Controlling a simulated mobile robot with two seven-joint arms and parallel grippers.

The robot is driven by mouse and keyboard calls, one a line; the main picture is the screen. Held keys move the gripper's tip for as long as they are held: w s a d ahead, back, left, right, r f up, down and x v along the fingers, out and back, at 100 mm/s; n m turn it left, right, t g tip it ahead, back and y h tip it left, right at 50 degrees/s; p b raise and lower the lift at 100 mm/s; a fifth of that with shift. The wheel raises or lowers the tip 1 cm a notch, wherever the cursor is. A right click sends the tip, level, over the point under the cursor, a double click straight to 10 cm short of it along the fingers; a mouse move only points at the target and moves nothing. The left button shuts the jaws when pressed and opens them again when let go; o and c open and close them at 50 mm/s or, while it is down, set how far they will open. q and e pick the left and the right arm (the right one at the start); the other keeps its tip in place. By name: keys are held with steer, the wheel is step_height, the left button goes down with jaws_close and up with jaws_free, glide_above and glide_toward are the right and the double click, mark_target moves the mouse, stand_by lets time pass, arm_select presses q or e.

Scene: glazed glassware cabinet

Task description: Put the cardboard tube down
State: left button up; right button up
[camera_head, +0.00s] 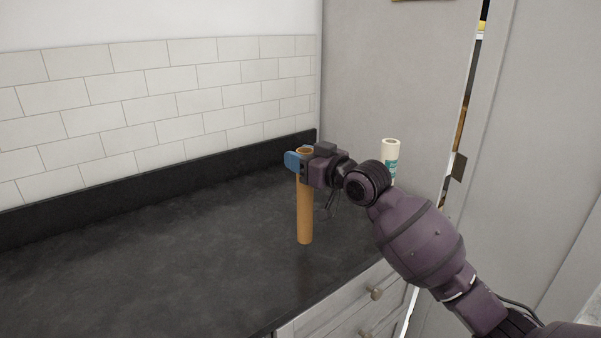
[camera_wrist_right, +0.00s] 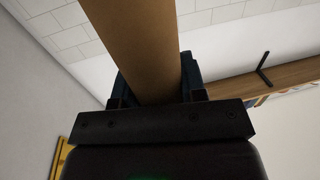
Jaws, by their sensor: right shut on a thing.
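The cardboard tube (camera_head: 305,212) is brown and stands upright in the head view, over the dark countertop (camera_head: 190,265). I cannot tell whether its lower end touches the counter. My right gripper (camera_head: 300,161) is shut on the tube near its top end, with a blue finger showing at its left side. In the right wrist view the tube (camera_wrist_right: 138,50) runs between the blue fingers of the gripper (camera_wrist_right: 155,88). My left gripper is not in view.
A white tiled wall (camera_head: 150,95) is at the back. Drawers (camera_head: 345,305) are below the counter's front edge. The counter left of the tube is clear.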

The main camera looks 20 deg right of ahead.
steer(key=shift+f, duration=1.75)
steer(key=o, duration=1.1)
steer(key=v, duration=1.2)
